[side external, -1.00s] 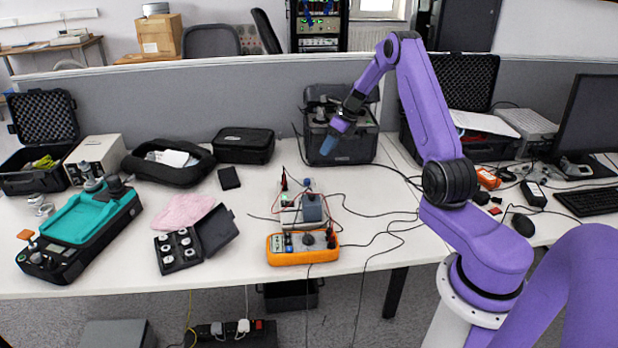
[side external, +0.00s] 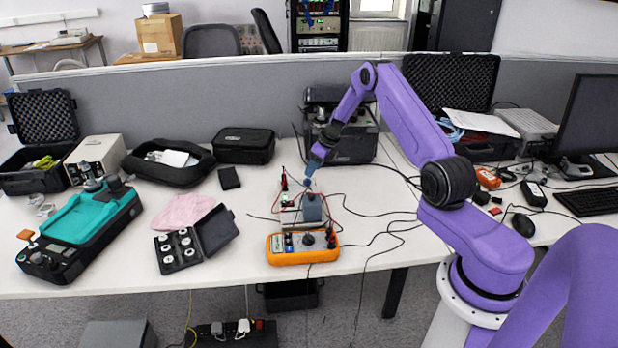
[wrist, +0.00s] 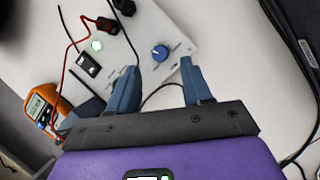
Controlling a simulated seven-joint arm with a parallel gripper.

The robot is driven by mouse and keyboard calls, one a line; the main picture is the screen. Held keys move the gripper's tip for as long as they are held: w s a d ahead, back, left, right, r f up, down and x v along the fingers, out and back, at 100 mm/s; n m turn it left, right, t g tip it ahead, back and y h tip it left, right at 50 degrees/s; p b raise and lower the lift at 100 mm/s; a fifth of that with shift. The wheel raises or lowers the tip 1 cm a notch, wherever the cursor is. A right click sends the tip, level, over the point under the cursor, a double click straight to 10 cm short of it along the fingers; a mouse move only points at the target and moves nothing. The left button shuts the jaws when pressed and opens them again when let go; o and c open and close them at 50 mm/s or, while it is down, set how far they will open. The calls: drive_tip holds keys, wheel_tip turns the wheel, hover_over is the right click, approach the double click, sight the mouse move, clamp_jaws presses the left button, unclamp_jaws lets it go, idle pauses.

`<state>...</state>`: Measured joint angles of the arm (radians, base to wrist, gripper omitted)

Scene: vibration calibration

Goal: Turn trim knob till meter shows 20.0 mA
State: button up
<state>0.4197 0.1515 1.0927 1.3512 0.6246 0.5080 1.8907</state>
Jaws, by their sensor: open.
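The blue trim knob (wrist: 160,52) stands on a white panel (wrist: 183,46) in the wrist view, with a pale mark on its top. My gripper (wrist: 158,70) is open, its two blue-grey fingers apart. The knob shows between and slightly beyond the fingertips; I see no contact. In the side view my gripper (side external: 311,172) is just above the knob (side external: 308,183), whose details are too small there. The orange meter (side external: 270,249) lies at the table's front edge and shows at the left of the wrist view (wrist: 35,117). Its reading is too small to make out.
A grey block (side external: 312,208) stands between the knob and the meter. The panel carries a black switch (wrist: 88,65), a lit green indicator (wrist: 96,45) and black terminals with red and black leads. Cables cross the table to the right. A black weight case (side external: 214,230) lies left.

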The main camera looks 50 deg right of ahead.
sight(307, 179)
drive_tip(key=shift+x, duration=2.6)
